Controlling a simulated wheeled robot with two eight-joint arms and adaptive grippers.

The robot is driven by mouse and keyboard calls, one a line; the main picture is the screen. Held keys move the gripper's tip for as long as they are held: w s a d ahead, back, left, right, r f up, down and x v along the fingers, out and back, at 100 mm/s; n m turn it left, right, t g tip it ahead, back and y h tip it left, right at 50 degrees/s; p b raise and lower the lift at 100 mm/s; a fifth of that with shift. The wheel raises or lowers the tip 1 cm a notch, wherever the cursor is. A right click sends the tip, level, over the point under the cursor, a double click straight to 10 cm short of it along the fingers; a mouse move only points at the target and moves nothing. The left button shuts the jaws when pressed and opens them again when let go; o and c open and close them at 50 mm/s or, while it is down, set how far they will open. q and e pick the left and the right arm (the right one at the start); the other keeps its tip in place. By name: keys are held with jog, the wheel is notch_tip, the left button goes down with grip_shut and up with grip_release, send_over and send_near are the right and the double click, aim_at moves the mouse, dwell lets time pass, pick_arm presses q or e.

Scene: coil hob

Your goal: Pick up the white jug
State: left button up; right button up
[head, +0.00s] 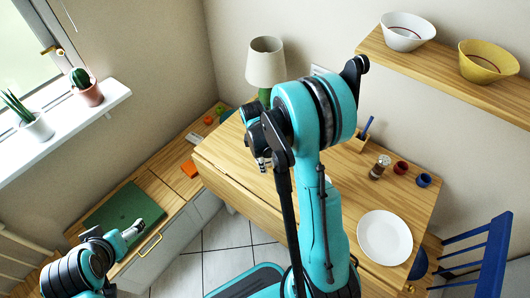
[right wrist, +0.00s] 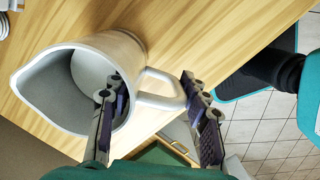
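The white jug (right wrist: 125,48) is large in the right wrist view, its open mouth facing the camera and its handle (right wrist: 160,98) on the right. My right gripper (right wrist: 150,84) is open: one finger overlaps the jug's mouth near the rim, the other is beyond the handle. The handle is between the fingers, and no grip shows. I cannot tell whether the first finger is inside the mouth or in front. In the head view the jug is hidden behind my arm, and my right gripper (head: 262,162) is only partly seen. My left gripper (head: 134,232) is low on the left; its opening is unclear.
The wooden table (head: 350,187) holds a white plate (head: 384,238), a brown-topped jar (head: 380,167), small red (head: 401,168) and blue (head: 423,180) cups and a lamp (head: 266,62). A blue chair (head: 490,258) stands right. A green board (head: 122,220) lies on the left counter.

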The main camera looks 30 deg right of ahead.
grip_shut()
jog(key=shift+r, duration=0.1)
